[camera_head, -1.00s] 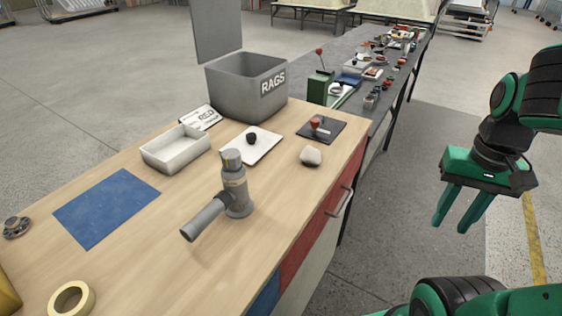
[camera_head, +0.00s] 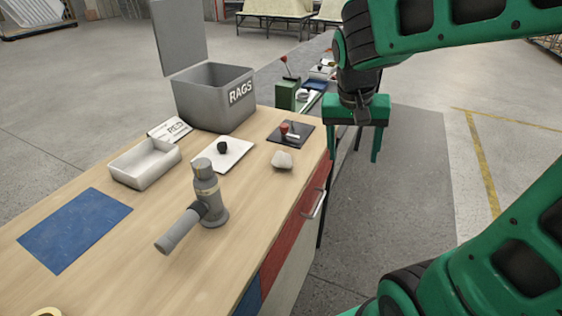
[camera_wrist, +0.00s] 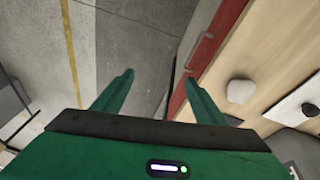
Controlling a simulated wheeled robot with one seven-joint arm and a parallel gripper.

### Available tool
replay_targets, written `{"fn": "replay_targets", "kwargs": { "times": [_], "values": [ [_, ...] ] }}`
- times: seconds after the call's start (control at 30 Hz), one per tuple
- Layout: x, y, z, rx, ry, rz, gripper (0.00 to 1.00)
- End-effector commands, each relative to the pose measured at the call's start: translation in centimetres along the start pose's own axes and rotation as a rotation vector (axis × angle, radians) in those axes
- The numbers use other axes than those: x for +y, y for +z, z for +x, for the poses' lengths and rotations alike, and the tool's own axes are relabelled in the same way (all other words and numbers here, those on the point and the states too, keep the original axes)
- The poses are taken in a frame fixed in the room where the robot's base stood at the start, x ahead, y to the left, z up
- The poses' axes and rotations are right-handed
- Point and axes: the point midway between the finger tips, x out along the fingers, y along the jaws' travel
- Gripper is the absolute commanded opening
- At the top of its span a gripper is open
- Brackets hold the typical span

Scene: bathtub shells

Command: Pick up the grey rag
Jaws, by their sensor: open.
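A small pale grey crumpled lump, likely the grey rag (camera_head: 282,159), lies on the wooden bench top (camera_head: 120,245) near its right edge. It also shows in the wrist view (camera_wrist: 240,91), right of the fingers. My gripper (camera_head: 354,156) is open and empty, with its fingers pointing down. In the head view it is right of the lump and apart from it, by the bench's right edge. In the wrist view my gripper (camera_wrist: 160,79) has floor and the red drawer front between and beside its fingers.
A grey bin marked RAGS (camera_head: 205,108) stands open behind. A white tray (camera_head: 143,168), a white board with a black knob (camera_head: 233,157), a dark plate with a red piece (camera_head: 301,130) and a grey pipe fitting (camera_head: 206,200) stand on the bench. A drawer handle (camera_head: 314,204) sticks out at right.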

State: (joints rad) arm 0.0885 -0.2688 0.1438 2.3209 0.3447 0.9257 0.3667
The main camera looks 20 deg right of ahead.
Motion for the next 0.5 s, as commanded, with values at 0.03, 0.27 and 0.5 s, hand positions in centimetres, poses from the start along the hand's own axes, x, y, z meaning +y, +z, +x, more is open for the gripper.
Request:
{"fn": "replay_targets", "kwargs": {
  "times": [0.03,0.27,0.5],
  "values": [
    [-3.2,-0.9,-0.6,0.032,-0.008,-0.008,0.66],
    [-14.1,-1.9,-2.9,0.128,-0.08,0.015,0.66],
    [-17.9,-1.6,-2.9,0.149,-0.114,0.028,0.66]
  ]
}}
